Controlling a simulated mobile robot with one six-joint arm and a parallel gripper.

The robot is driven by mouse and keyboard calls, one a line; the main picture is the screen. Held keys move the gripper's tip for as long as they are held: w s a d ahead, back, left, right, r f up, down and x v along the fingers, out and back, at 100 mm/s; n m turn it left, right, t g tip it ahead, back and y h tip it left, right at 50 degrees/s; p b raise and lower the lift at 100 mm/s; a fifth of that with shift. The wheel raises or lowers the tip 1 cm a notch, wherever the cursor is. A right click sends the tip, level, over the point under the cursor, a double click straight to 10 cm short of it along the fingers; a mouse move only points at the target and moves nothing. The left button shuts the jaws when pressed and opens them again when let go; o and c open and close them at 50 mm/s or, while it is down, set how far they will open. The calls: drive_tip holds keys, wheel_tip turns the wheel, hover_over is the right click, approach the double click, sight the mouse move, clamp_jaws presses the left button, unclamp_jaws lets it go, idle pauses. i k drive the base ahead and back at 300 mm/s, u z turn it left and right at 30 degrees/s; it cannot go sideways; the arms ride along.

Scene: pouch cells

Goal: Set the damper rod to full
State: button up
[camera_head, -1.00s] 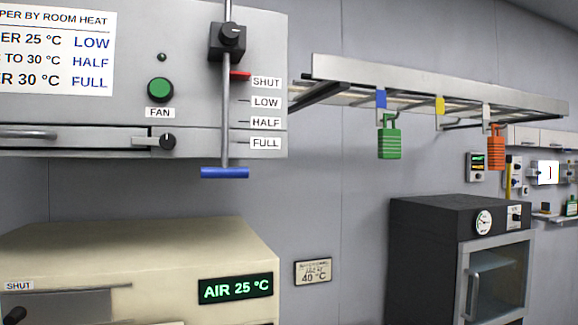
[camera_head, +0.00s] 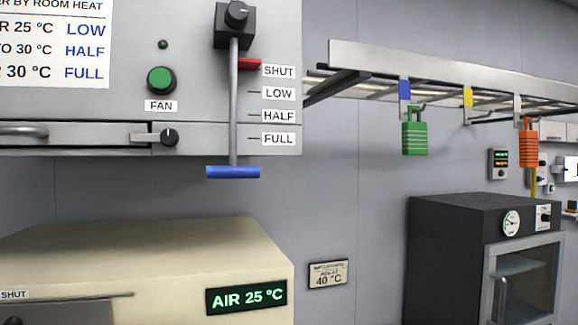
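The damper rod (camera_head: 234,110) hangs vertically on the grey hood front, through a black clamp block (camera_head: 235,25) with a round knob. A blue crossbar handle (camera_head: 233,172) is at its lower end, below the hood's bottom edge. A red pointer (camera_head: 248,64) beside the rod stands at the SHUT label (camera_head: 279,71). Below it are the LOW label (camera_head: 279,93), the HALF label (camera_head: 279,116) and the FULL label (camera_head: 279,139). A card at upper left lists temperatures with LOW, HALF and FULL. My gripper is not in view.
A cream cabinet (camera_head: 150,250) below shows AIR 25 °C on its display (camera_head: 246,297). A green FAN button (camera_head: 161,80) is on the hood. A rack (camera_head: 450,72) with green and orange padlocks juts out at right. A dark oven (camera_head: 440,230) stands below it.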

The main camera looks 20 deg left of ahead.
sight(234, 171)
drive_tip(key=z, duration=0.1)
drive_tip(key=k, duration=1.2)
drive_tip(key=u, duration=0.35)
drive_tip(key=i, duration=0.95)
drive_tip(key=u, duration=0.05)
